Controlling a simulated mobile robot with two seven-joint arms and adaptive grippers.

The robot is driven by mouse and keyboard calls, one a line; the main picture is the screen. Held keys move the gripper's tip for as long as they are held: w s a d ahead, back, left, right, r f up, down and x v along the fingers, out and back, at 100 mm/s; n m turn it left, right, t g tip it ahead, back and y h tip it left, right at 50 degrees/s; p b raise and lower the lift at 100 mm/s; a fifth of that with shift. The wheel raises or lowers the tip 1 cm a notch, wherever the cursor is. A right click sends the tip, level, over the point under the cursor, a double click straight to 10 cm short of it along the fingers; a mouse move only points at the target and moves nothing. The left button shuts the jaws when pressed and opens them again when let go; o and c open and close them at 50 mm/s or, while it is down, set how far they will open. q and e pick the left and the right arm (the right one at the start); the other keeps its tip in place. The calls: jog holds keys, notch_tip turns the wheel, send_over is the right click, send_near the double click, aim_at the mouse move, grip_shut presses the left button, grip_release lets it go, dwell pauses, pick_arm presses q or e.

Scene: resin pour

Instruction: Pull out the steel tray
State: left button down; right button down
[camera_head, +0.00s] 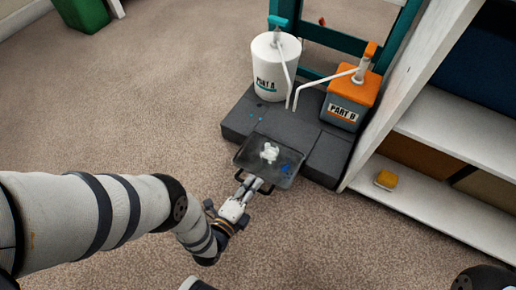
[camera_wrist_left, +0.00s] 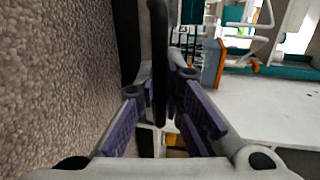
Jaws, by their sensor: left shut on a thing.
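The steel tray (camera_head: 251,157) is a shallow dark pan with a white lump and blue spots in it. It lies at the front of the dark grey platform, its near edge sticking out past the platform. A dark handle (camera_head: 266,188) is on its near side. My left gripper (camera_head: 245,190) is shut on this handle, coming from the front left. In the left wrist view, a dark bar (camera_wrist_left: 158,45) of the handle runs between the purple-padded fingers (camera_wrist_left: 168,85). The fingers partly hide the handle. My right gripper does not show.
A white PART A bucket (camera_head: 267,75) and an orange-topped PART B container (camera_head: 344,110), both with pumps, stand on the platform (camera_head: 320,155). A white shelf (camera_head: 430,205) with a yellow block (camera_head: 386,180) is at right. The carpet (camera_head: 330,240) in front is clear.

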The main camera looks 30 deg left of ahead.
pick_arm(q)
jog(key=c, duration=1.7)
grip_release()
jog(key=v, duration=1.2)
